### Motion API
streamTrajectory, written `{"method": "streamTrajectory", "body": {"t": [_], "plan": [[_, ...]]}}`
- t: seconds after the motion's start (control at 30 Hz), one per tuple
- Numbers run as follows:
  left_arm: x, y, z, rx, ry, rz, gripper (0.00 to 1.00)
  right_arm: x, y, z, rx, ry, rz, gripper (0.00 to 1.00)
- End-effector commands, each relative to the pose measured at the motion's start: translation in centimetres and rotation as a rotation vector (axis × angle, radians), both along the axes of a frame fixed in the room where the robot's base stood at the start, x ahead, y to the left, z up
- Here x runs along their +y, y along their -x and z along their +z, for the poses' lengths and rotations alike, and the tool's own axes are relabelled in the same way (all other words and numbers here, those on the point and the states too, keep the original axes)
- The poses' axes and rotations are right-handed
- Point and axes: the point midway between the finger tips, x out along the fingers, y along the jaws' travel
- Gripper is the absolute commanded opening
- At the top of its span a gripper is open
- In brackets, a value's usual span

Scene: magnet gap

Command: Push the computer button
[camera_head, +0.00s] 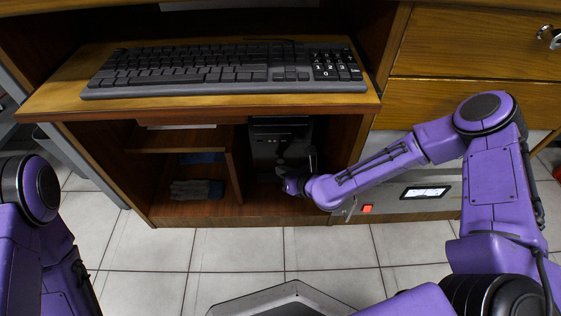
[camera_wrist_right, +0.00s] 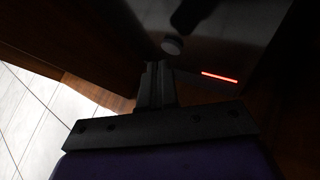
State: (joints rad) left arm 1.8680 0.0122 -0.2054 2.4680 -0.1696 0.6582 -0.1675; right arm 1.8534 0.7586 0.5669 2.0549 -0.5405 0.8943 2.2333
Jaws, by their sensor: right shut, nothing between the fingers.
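The computer (camera_head: 281,135) is a black tower standing in the right compartment under the desk. My right gripper (camera_head: 290,184) is low at the computer's front in the head view, partly hidden by my own wrist. In the right wrist view my right gripper (camera_wrist_right: 155,68) is shut and empty. A small round grey button (camera_wrist_right: 172,45) on the computer's dark front shows just beyond the fingertips, slightly to the right. I cannot tell whether they touch. My left arm is at the left edge of the head view, but its gripper is not in view.
A glowing red strip (camera_wrist_right: 220,77) is right of the fingers. The keyboard (camera_head: 225,68) lies on the pull-out shelf (camera_head: 200,104) above the computer. The compartment's wooden walls are close on both sides. Drawers (camera_head: 470,52) are at the right; tiled floor (camera_head: 235,250) is clear in front.

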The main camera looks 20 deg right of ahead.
Motion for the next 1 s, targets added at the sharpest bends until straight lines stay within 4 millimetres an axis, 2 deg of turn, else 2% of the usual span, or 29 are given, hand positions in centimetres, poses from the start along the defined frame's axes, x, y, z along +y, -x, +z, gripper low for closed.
{"method": "streamTrajectory", "body": {"t": [1.0], "plan": [[-0.01,0.0,-0.35,0.0,0.0,0.0,0.0,-0.25,-0.88,0.01,0.0,0.0,0.0,0.0]]}}
